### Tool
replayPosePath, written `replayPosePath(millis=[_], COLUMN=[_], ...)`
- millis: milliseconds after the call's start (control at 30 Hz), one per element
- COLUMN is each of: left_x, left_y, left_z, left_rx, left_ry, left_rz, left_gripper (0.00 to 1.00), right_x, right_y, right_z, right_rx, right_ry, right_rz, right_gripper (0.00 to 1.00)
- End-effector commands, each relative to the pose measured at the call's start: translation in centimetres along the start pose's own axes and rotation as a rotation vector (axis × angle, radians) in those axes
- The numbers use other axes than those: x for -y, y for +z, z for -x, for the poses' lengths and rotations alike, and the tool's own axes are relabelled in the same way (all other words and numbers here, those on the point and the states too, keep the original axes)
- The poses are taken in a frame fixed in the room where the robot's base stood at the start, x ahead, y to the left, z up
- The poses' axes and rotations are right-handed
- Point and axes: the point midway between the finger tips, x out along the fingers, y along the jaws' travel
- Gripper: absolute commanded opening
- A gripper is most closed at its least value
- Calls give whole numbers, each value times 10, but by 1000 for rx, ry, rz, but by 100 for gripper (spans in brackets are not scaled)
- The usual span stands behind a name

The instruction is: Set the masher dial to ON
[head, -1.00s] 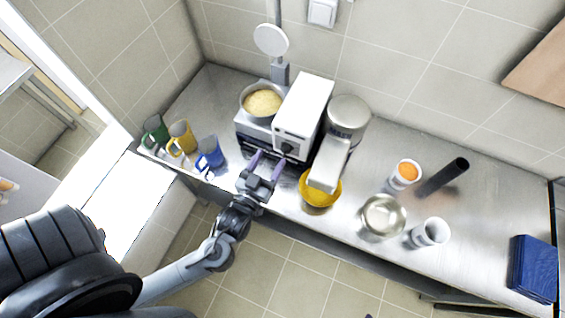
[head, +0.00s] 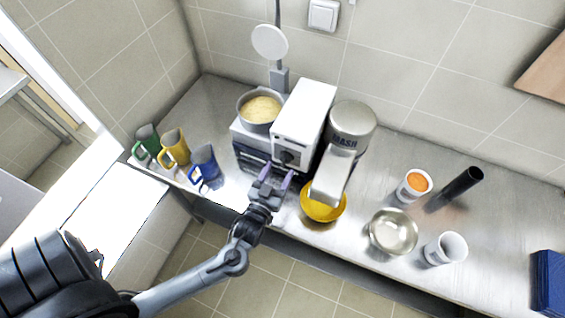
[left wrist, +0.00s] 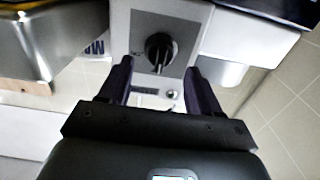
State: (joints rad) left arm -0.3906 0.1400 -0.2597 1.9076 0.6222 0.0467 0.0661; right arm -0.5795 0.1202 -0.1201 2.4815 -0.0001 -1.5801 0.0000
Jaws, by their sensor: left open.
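The masher is a steel and white machine with a round drum marked with lettering (head: 352,122). A white control box (head: 303,112) stands to its left. A black dial (head: 287,157) sits on the box's front face; it also shows in the left wrist view (left wrist: 160,48). My left gripper (head: 277,180) is open in front of the dial, its purple fingers pointing at the panel. In the left wrist view the fingertips (left wrist: 158,75) lie either side of and below the dial, apart from it. The dial's setting marks are too small to read. My right gripper is not in view.
A pot of yellow mash (head: 262,108) stands left of the box. A yellow bowl (head: 322,208) sits under the masher's spout. Green, yellow and blue mugs (head: 205,165) stand at left. A steel bowl (head: 393,231) and cups (head: 446,249) stand at right.

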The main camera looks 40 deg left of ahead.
Motion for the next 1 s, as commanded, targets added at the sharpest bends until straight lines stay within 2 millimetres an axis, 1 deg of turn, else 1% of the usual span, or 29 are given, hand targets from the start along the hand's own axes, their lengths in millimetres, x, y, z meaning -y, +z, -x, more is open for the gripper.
replayPosePath(millis=[33, 100, 300, 467, 667, 700, 867, 1000], left_x=[0, 0, 0, 0, 0, 0, 0, 0], left_y=[-1, -1, 0, 0, 0, 0, 0, 0], left_z=[-8, -17, -34, -37, -38, -38, -37, -37], left_rx=[-2, -1, -1, 1, 1, 1, 1, 1], left_ry=[-1, -1, 1, 1, 0, 0, 0, 0], left_rz=[0, 0, 0, 0, 0, 0, 0, 0], left_gripper=[63, 63, 63, 63, 63, 62, 37, 16], right_x=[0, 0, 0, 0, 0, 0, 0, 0], right_y=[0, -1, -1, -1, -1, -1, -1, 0], right_z=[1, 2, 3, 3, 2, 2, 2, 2], right_rx=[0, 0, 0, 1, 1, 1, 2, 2], right_ry=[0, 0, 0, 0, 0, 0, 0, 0], right_rz=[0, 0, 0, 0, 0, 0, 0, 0], right_gripper=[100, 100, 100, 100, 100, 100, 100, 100])
